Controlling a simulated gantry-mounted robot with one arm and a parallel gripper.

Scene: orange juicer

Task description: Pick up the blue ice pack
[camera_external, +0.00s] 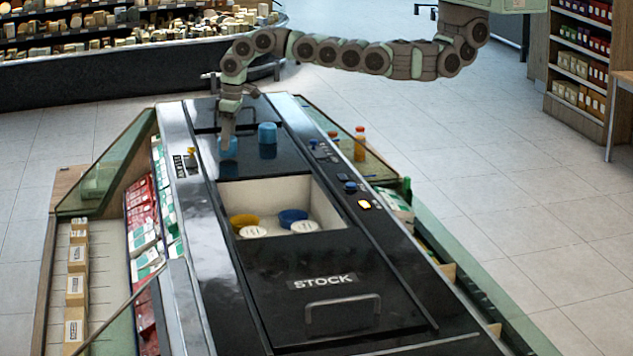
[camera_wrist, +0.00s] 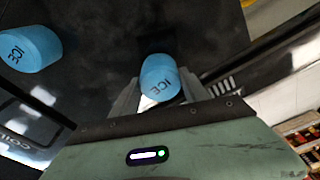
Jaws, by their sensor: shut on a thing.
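A blue cylindrical ice pack (camera_external: 228,149) is at the far left of the black counter top, under my gripper (camera_external: 229,137). In the wrist view the same ice pack (camera_wrist: 159,77), marked "ICE", sits between the two fingers, which are shut on it. I cannot tell whether its base touches the counter. A second blue ice pack (camera_external: 267,132) stands upright on the counter just to the right. It also shows at the upper left of the wrist view (camera_wrist: 30,47), apart from my fingers.
An open bin (camera_external: 272,190) in the counter, nearer the camera, holds a yellow container (camera_external: 243,220), a blue container (camera_external: 293,216) and white round lids. A black lid marked "STOCK" (camera_external: 322,282) with a handle lies in front. Bottles (camera_external: 359,144) stand to the right.

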